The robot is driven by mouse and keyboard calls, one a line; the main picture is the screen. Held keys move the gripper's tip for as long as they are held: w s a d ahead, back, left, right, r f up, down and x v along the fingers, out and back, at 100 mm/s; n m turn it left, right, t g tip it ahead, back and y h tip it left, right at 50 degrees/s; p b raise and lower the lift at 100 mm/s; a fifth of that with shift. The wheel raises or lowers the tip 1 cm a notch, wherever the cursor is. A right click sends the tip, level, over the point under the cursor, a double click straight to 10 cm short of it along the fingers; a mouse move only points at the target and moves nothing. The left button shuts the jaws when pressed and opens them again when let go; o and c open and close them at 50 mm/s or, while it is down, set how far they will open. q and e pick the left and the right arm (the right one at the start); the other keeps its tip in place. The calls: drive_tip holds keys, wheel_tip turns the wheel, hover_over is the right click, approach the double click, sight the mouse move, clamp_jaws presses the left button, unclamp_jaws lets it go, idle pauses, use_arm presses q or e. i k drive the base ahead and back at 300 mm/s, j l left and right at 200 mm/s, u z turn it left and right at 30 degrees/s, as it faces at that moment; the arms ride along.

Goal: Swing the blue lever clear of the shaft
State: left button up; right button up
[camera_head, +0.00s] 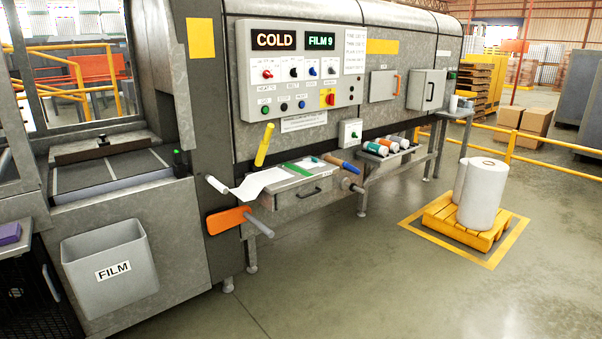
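A short blue bar (350,166), which looks like the blue lever, slopes down to the right at the right end of the workbench ledge, with a brown piece (332,159) at its upper left end. A grey shaft stub (353,187) sticks out just below it. Whether the bar crosses in front of the shaft is too small to tell. Another grey shaft (260,225) sticks out beside an orange plate (229,220) at the lower left. Neither of my grippers is in view.
A yellow lever (264,145) stands above a white sheet (258,183). A control panel (300,68) reads COLD and FILM 9. A grey FILM bin (110,268) is at the lower left. White rolls (484,195) stand on a yellow pallet (455,224). Floor in front is clear.

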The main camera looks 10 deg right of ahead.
sight(345, 164)
drive_tip(key=i+l+z, duration=0.2)
drive_tip(key=i, duration=0.5)
drive_tip(key=i+l+z, duration=0.2)
drive_tip(key=i, duration=0.55)
drive_tip(key=i+z, duration=0.2)
drive_tip(key=i, duration=0.5)
drive_tip(key=i+z, duration=0.2)
drive_tip(key=i, duration=0.55)
drive_tip(key=i+j+z, duration=0.2)
drive_tip(key=i, duration=0.5)
